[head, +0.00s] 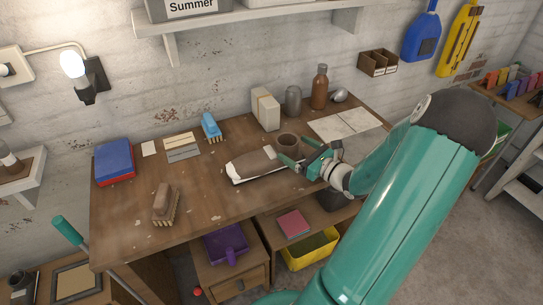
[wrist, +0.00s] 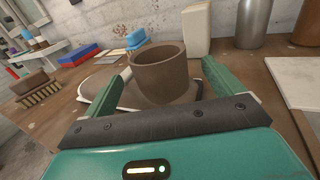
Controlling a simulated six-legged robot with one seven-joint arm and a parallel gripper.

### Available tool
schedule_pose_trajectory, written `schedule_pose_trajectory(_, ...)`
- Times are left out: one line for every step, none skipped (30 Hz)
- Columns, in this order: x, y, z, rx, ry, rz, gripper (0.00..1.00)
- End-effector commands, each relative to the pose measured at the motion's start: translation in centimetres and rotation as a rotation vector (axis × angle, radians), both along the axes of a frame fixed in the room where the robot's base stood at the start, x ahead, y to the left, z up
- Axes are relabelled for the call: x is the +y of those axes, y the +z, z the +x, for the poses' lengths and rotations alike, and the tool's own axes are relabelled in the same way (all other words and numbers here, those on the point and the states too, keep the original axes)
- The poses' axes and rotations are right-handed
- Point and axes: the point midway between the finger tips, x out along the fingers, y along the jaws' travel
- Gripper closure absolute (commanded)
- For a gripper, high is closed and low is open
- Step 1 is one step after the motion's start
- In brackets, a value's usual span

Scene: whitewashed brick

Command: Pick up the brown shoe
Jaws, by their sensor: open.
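The brown shoe (head: 252,165) with a pale sole lies on the wooden workbench (head: 225,205), its pale toe end toward the left. My gripper (head: 293,158) is open at the shoe's right end, low over the bench. I cannot tell whether a finger touches the shoe.
Brushes (head: 165,204) (head: 211,127) and a blue-and-red box (head: 115,162) are left. The front left bench is mostly clear.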

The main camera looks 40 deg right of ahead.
Motion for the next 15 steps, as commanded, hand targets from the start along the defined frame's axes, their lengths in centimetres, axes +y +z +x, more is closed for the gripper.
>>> schedule_pose_trajectory(0.1,0.0,0.8,-0.002,0.002,0.001,0.07)
schedule_pose_trajectory(0.1,0.0,1.3,-0.002,0.002,0.002,0.07)
schedule_pose_trajectory(0.2,0.0,2.0,-0.002,0.002,0.001,0.07)
schedule_pose_trajectory(0.2,0.0,2.5,-0.002,0.003,0.001,0.07)
schedule_pose_trajectory(0.3,0.0,3.0,-0.002,0.002,0.001,0.07)
schedule_pose_trajectory(0.3,0.0,3.5,-0.002,0.002,0.0,0.07)
schedule_pose_trajectory(0.3,-0.1,3.9,-0.001,0.002,0.0,0.07)
schedule_pose_trajectory(0.4,-0.1,4.2,-0.001,0.002,0.0,0.07)
schedule_pose_trajectory(0.4,-0.1,4.6,-0.001,0.002,0.0,0.07)
schedule_pose_trajectory(0.4,-0.1,4.7,-0.001,0.001,0.0,0.07)
schedule_pose_trajectory(0.4,0.0,4.7,-0.001,0.0,0.0,0.07)
schedule_pose_trajectory(0.4,0.0,4.8,0.0,0.0,0.0,0.07)
schedule_pose_trajectory(0.4,0.0,4.8,0.0,0.0,0.0,0.07)
schedule_pose_trajectory(0.4,0.0,4.7,0.0,0.0,0.0,0.07)
schedule_pose_trajectory(0.4,0.0,4.7,0.0,0.0,0.0,0.07)
